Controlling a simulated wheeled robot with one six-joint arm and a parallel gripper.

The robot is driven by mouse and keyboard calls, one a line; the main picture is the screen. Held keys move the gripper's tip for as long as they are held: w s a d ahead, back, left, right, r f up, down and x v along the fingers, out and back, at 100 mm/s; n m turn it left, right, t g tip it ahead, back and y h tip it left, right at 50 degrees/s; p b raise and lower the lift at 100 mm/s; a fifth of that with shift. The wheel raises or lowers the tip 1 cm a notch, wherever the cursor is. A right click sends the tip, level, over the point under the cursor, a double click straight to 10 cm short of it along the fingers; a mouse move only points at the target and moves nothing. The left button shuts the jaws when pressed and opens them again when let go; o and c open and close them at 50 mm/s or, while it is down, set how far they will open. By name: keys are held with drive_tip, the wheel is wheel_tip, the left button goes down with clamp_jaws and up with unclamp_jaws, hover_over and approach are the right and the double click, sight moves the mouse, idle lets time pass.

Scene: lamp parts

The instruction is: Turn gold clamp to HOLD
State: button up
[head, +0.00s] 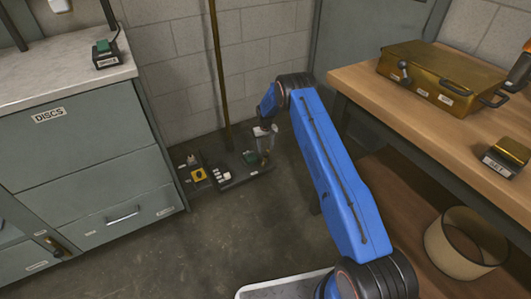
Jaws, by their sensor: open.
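My gripper (265,143) points down at the end of the blue arm, low over the right part of a dark base on the floor. It looks open and empty. On that base, a small gold-yellow block (199,175) with a dark centre sits at the left, apart from my gripper. It may be the gold clamp, but it is too small to be sure. Its labels, including any HOLD mark, cannot be read. A green block (250,157) sits on the base just left of my fingers.
The dark base (232,181) also carries small white parts and a tall brass pole (217,70). A grey cabinet (90,150) stands left. The wooden bench (440,115) at right holds a gold box (440,75). A round bin (465,243) stands below. Floor in front is clear.

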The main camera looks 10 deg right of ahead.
sight(266, 153)
drive_tip(key=shift+f, duration=1.95)
clamp_jaws()
